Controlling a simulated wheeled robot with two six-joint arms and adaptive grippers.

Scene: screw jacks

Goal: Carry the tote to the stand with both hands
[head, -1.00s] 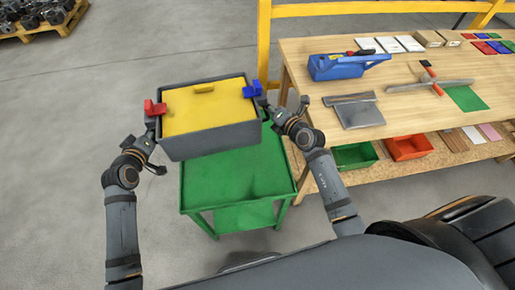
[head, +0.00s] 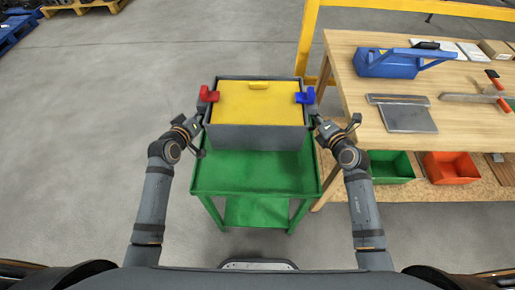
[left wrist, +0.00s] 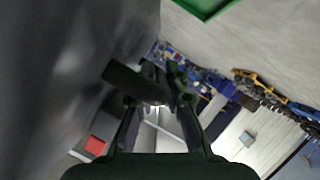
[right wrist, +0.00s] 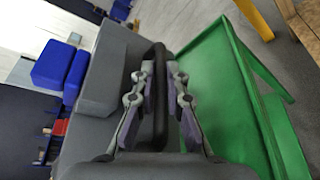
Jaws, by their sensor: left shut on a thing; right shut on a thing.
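The grey tote (head: 256,138) with a yellow lid (head: 258,104) is level between my arms in the head view. A red clip (head: 208,94) is on its left side and a blue clip (head: 306,97) on its right. My left gripper (head: 203,120) is shut on the left handle, a dark bar in the left wrist view (left wrist: 135,84). My right gripper (head: 314,120) is shut on the right handle, a dark bar in the right wrist view (right wrist: 160,95). The green stand (head: 255,180) shows below and in front of the tote. I cannot tell whether they touch.
A wooden workbench (head: 385,135) stands close on the right, with a blue toolbox (head: 388,68) on top. Its lower shelf holds a green bin (head: 390,168) and an orange bin (head: 450,168). The floor on the left is clear.

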